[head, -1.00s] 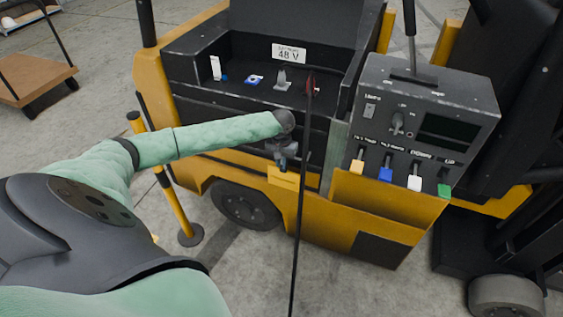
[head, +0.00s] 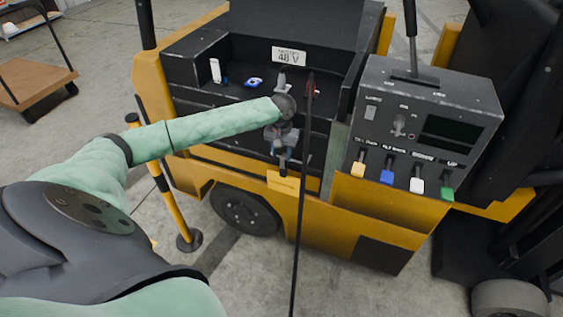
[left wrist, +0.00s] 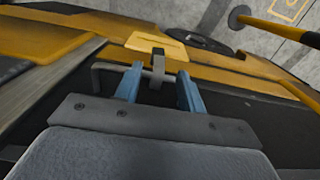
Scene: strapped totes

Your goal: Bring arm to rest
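My left arm reaches in from the left to the side of a yellow and black truck. My left gripper (head: 283,163) is just above a yellow plate (head: 288,182) on the truck's side. In the left wrist view, its two blue fingers (left wrist: 158,90) are apart. A grey latch tab (left wrist: 158,66) and a thin bar (left wrist: 105,70) appear between and beside the fingertips; I cannot tell whether they touch. The yellow plate (left wrist: 157,45) is just beyond. My right gripper is not in view.
An open black bay (head: 235,85) labelled 48 V is behind my gripper. A dark pole (head: 298,220) stands just right of it. A control box (head: 425,110) with coloured levers is to the right. A yellow-black post (head: 170,200) stands left, below my forearm.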

